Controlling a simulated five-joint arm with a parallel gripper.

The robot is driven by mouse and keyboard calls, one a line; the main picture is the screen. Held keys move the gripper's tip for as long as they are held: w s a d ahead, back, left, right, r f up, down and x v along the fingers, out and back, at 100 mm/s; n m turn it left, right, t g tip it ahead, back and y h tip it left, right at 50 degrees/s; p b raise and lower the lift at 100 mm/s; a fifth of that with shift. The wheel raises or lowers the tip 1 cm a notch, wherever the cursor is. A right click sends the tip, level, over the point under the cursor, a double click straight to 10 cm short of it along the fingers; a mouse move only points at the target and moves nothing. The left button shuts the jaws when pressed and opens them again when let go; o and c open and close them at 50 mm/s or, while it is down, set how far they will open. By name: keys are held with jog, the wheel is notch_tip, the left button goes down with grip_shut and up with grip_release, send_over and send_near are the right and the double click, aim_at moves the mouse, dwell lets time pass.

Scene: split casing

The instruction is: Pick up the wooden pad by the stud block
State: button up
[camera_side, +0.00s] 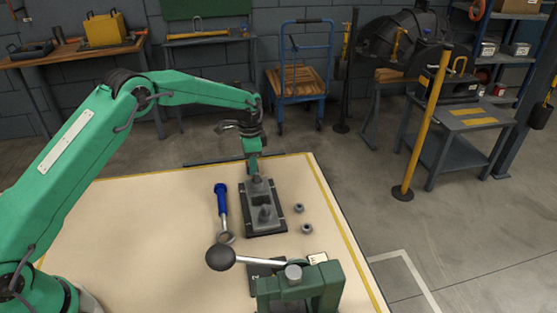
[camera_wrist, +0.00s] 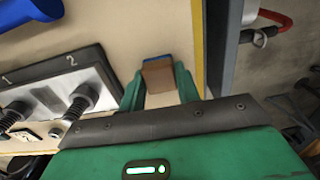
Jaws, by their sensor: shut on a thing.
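The wooden pad (camera_wrist: 157,74) is a small brown block with a blue edge at its far side. It sits between the two green fingers of my gripper (camera_wrist: 158,84) in the wrist view, and the jaws are shut on it. In the side view my gripper (camera_side: 254,168) is just behind the far end of the stud block (camera_side: 262,216), and I cannot make out the pad there. The stud block is a grey plate on a dark base with upright studs. It also shows at left in the wrist view (camera_wrist: 92,66). I cannot tell whether the pad touches the table.
A blue-handled ring tool (camera_side: 222,205) lies left of the stud block. Two nuts (camera_side: 299,208) lie to its right. A green clamp (camera_side: 325,285) with a black ball lever (camera_side: 221,257) stands at the front. The left of the table (camera_side: 130,235) is clear.

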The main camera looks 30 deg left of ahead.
jog(key=shift+r, duration=0.1)
jog(key=shift+r, duration=0.5)
jog(key=r, duration=0.3)
jog(key=shift+d+r, duration=0.15)
jog(key=shift+d, duration=0.05)
jog(key=s+d+r, duration=0.6)
jog(key=d, duration=0.3)
jog(key=shift+s+d+r, duration=0.2)
jog(key=shift+d+r, duration=0.05)
jog(key=o, duration=0.4)
jog(key=c, duration=0.3)
